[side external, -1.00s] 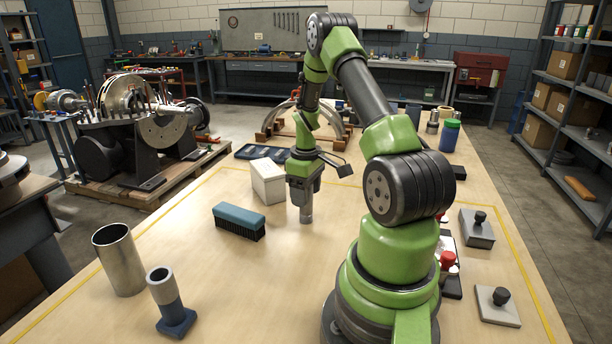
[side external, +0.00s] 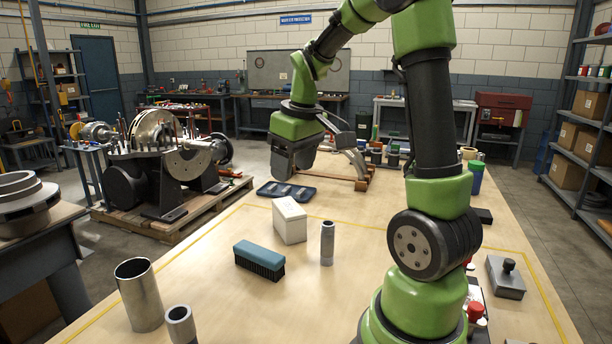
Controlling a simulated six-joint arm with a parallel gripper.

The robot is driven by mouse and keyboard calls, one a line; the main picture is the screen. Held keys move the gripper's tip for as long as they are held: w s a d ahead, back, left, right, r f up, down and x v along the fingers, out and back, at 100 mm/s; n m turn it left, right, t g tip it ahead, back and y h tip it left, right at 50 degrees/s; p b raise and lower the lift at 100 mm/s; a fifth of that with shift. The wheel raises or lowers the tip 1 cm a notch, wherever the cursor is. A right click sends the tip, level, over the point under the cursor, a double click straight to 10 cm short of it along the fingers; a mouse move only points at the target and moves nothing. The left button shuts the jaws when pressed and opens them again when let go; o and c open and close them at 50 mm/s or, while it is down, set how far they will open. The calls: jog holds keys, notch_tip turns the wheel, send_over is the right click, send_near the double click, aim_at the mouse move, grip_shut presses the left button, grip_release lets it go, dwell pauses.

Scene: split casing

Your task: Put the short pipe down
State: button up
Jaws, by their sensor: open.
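The short pipe (side external: 327,244), a slim grey metal tube, stands upright on the wooden table, to the right of the blue brush and the white box. Nothing touches it. My gripper (side external: 291,174) is raised well above the table, up and to the left of the pipe, clear of it. The jaws are open with nothing seen in them; the fingertips are small and dark in this view.
A blue-backed brush (side external: 259,258) and a white box (side external: 289,220) stand left of the pipe. A wide metal tube (side external: 139,296) and a smaller grey tube (side external: 181,325) are at the front left. A dark blue tray (side external: 287,191) lies farther back. Bare table lies around the pipe's front.

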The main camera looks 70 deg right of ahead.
jog(key=s+a+r+t+y, duration=0.1)
jog(key=s+a, duration=0.2)
jog(key=a, duration=0.3)
jog(key=s+a+r+t+y, duration=0.1)
jog(key=s+a+r+t, duration=0.1)
jog(key=a, duration=0.4)
jog(key=s+a+r+m+t, duration=0.1)
jog(key=s+a+r+t, duration=0.1)
jog(key=s+a, duration=0.2)
jog(key=shift+a+r+y, duration=0.2)
jog(key=shift+a+y, duration=0.2)
jog(key=shift+a, duration=0.8)
